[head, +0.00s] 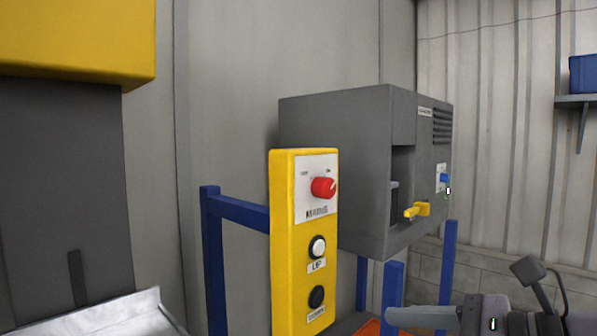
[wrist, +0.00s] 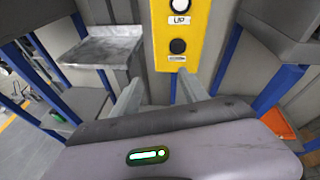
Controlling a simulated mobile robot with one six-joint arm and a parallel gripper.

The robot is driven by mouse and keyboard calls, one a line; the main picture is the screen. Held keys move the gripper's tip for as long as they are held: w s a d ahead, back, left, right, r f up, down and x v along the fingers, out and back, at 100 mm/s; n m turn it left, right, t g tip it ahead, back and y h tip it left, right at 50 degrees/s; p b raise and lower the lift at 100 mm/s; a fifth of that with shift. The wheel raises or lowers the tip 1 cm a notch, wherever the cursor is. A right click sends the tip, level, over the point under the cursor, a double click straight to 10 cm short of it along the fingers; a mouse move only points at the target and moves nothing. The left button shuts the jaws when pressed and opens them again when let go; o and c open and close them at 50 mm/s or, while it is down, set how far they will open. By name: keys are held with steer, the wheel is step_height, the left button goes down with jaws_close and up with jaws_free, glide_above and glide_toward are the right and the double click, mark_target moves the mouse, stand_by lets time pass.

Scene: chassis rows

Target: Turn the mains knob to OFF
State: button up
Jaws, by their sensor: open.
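The red mains knob (head: 324,187) sits on a white plate near the top of a yellow control panel (head: 283,250). Its pale pointer mark faces right, toward the side that seems to read ON. The left label is too small to read surely. My gripper (wrist: 160,77) is open and empty in the wrist view, its two fingers apart in front of the lower part of the panel (wrist: 199,52). In the head view my gripper (head: 395,316) shows at the lower right, below and right of the knob, touching nothing visible. The knob is outside the wrist view.
Below the knob are a white UP button (head: 317,247) and a black button (head: 316,297). A grey machine box (head: 340,125) with a yellow lever (head: 412,211) and a blue knob (head: 445,178) stands behind, right. Blue posts (head: 213,260) flank the panel; a metal tray (head: 115,318) is lower left.

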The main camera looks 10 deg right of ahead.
mark_target(331, 187)
steer(key=s+d+r+m+t+p, duration=0.2)
steer(key=d+r+p, duration=0.1)
steer(key=r, duration=0.6)
steer(key=s+d+r+m+t+p, duration=0.2)
steer(key=r+p, duration=0.1)
steer(key=r, duration=0.6)
steer(key=shift+y, duration=0.3)
steer(key=p+x, duration=0.1)
steer(key=x, duration=0.4)
steer(key=p+x, duration=0.1)
steer(key=x, duration=0.5)
steer(key=p+x, duration=0.1)
steer(key=x, duration=0.5)
steer(key=shift+w+d+f, duration=0.25)
steer(key=shift+d+f, duration=0.1)
steer(key=shift+f, duration=0.05)
steer(key=shift+w+a, duration=0.2)
steer(key=shift+a, duration=0.15)
jaws_close()
